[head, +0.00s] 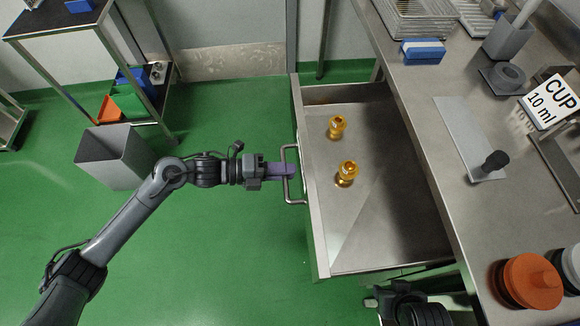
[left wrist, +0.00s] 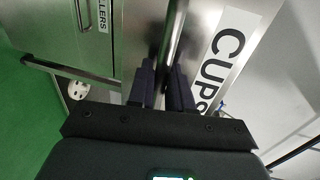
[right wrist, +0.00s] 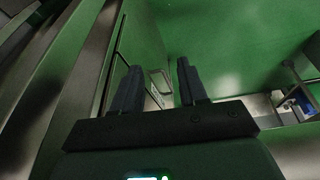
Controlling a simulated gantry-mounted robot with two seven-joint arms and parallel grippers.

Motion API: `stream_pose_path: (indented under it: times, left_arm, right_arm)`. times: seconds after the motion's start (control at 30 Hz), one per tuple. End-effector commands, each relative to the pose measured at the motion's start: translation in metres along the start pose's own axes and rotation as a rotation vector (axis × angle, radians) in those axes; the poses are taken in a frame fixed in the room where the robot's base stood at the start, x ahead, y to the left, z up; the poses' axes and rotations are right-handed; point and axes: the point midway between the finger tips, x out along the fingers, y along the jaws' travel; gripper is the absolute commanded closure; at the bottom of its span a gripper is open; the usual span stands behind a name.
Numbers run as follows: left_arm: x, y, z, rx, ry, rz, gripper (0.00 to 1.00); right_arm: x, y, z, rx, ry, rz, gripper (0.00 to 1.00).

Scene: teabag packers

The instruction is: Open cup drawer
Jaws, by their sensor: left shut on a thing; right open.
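The cup drawer (head: 385,215) is pulled out from under the steel counter in the head view. Two amber cups (head: 337,126) (head: 347,172) stand inside it. My left gripper (head: 289,171) is shut on the drawer's bar handle (head: 293,200). In the left wrist view the handle (left wrist: 173,50) runs between its fingers, beside the CUPS label (left wrist: 222,60). My right gripper (right wrist: 157,85) is open and empty in the right wrist view. In the head view only part of my right arm shows at the bottom, below the drawer.
The counter (head: 430,95) holds a blue-and-white block (head: 423,51), a grey holder (head: 508,37), a CUP 10 ml sign (head: 552,102), a black-knobbed tool (head: 494,161) and an orange-lidded jar (head: 532,281). A grey bin (head: 113,155) stands on the green floor at the left. Floor left of the drawer is open.

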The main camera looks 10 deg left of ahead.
Motion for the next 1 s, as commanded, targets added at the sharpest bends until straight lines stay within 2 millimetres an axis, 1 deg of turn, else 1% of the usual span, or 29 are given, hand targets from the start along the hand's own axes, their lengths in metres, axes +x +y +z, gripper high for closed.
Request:
stream_pose_path:
  times: [0.5,0.53,0.6,0.87,1.0]
  left_arm:
    - [-0.0024,0.002,-0.0008,0.0,0.01,0.003,1.0]
    - [-0.0024,0.002,-0.0008,0.0,0.01,0.003,0.76]
    - [-0.0023,0.0019,-0.0007,0.0,0.01,0.003,0.66]
    - [-0.0024,0.0011,-0.0005,0.002,0.009,0.002,0.66]
    - [-0.0074,0.0006,-0.0002,0.001,0.008,0.002,0.66]
  right_arm:
    - [0.0007,0.0009,0.0004,-0.004,0.0,0.003,0.57]
    - [0.0007,0.0011,0.0004,-0.005,-0.001,0.004,0.57]
    - [0.0007,0.0015,0.0005,-0.006,-0.001,0.005,0.57]
    - [0.0006,0.002,0.0005,-0.008,-0.001,0.006,0.57]
    - [-0.001,0.002,-0.0001,-0.008,-0.001,0.006,0.57]
